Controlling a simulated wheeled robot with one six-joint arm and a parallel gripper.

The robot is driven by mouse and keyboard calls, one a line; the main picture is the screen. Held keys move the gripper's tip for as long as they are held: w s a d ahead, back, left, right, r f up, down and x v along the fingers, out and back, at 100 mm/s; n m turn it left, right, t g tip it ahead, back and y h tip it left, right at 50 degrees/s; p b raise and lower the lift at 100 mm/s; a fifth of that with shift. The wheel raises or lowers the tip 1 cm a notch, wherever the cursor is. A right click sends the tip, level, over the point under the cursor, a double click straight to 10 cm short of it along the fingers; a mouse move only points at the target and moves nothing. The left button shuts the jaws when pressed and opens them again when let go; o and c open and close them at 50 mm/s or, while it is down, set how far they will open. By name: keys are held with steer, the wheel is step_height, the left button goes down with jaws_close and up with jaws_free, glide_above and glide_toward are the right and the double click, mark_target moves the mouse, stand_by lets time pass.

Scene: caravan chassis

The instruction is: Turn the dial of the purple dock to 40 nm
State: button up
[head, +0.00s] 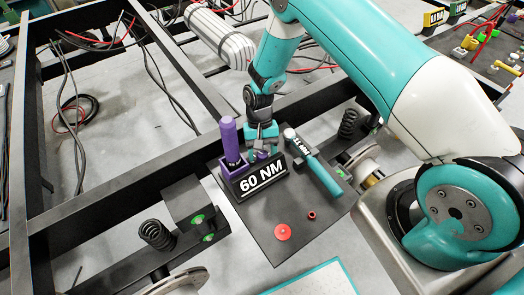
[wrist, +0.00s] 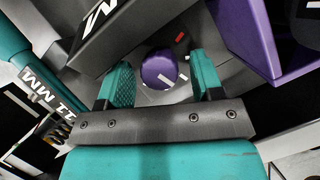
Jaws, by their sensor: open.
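The purple dock (head: 236,172) stands on the dark plate and holds an upright purple-handled tool (head: 229,137). The black sign (head: 262,181) at the dock reads 60 NM. My gripper (head: 262,146) is behind the sign, pointing down. In the wrist view the purple dial (wrist: 158,70) lies between the two open teal fingers of my gripper (wrist: 161,76), with gaps on both sides. The dial has a white pointer mark at its lower right; a red mark (wrist: 181,37) sits above right of it. The purple dock's side (wrist: 248,38) rises at the right.
A teal tool marked 11 MM (head: 322,172) lies right of the sign and shows at the left in the wrist view (wrist: 30,75). A red disc (head: 283,232) and a small red ring (head: 311,215) lie on the dark plate (head: 290,250). Black chassis beams (head: 120,202) surround it.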

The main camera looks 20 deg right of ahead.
steer(key=shift+f, duration=0.1)
steer(key=c, duration=0.9)
steer(key=shift+n, duration=0.3)
steer(key=shift+a+n+h+b, duration=0.15)
steer(key=shift+n+h+b, duration=0.35)
steer(key=shift+n+b, duration=0.5)
steer(key=n+h, duration=0.1)
steer(key=n, duration=0.3)
steer(key=shift+h+b, duration=0.3)
steer(key=shift+h, duration=0.1)
steer(key=shift+n, duration=0.5)
